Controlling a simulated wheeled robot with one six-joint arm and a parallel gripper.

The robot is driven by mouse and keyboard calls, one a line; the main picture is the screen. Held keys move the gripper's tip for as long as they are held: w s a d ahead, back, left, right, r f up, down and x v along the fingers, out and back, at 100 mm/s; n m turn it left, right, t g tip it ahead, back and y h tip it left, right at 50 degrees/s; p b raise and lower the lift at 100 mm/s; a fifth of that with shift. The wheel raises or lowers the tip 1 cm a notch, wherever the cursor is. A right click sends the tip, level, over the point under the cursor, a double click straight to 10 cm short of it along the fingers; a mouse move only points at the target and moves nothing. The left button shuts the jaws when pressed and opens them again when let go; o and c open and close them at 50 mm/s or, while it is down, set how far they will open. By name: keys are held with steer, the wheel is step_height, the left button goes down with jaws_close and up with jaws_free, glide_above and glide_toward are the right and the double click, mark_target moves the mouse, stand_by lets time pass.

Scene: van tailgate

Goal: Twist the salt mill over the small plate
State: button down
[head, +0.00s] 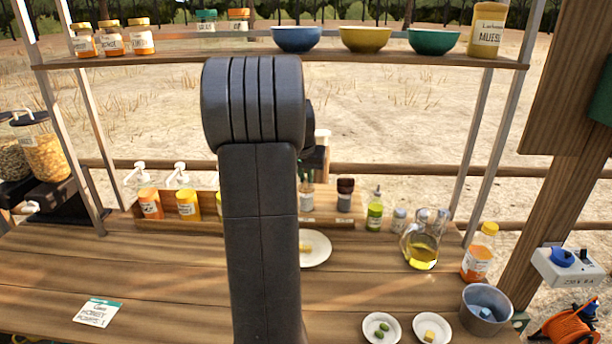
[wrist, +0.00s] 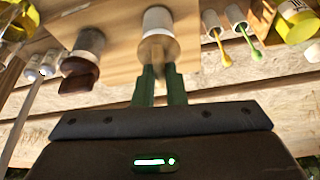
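The salt mill (wrist: 158,22) has a whitish body and a pale wooden top. In the wrist view it stands straight ahead of my gripper (wrist: 160,72), whose green fingers are on either side of its top. Whether they press on it is unclear. In the head view my arm hides part of this; my gripper (head: 306,180) points down over the mill (head: 306,201) on the wooden rack. A white plate (head: 321,256) with a yellowish piece lies on the counter in front of the rack, partly hidden by my arm.
A dark-topped mill (head: 345,197) stands close to the salt mill, with a green bottle (head: 375,212) and an oil jug (head: 422,250) farther right. Two small dishes (head: 381,340) (head: 433,342) hold food at the front. A shelf (head: 350,58) with bowls hangs above.

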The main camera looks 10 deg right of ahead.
steer(key=shift+m, duration=0.5)
steer(key=m, duration=0.2)
steer(key=m+g+h+b, duration=0.1)
steer(key=m, duration=0.1)
steer(key=shift+w+a+m+h, duration=0.1)
steer(key=shift+a+m+h, duration=0.05)
steer(key=shift+m+h, duration=0.15)
steer(key=m+g, duration=0.1)
steer(key=m, duration=0.1)
steer(key=m+g+h, duration=0.1)
steer(key=m, duration=0.2)
steer(key=shift+w+r+m, duration=0.1)
steer(key=shift+w+m, duration=0.05)
steer(key=shift+m, duration=0.15)
steer(key=m+g+p, duration=0.1)
steer(key=m, duration=0.3)
steer(key=shift+w+g, duration=0.1)
steer(key=shift+g, duration=0.3)
steer(key=shift+m+g+p, duration=0.4)
steer(key=shift+m+p, duration=0.15)
steer(key=shift+m, duration=0.75)
steer(key=c, duration=1.5)
jaws_free()
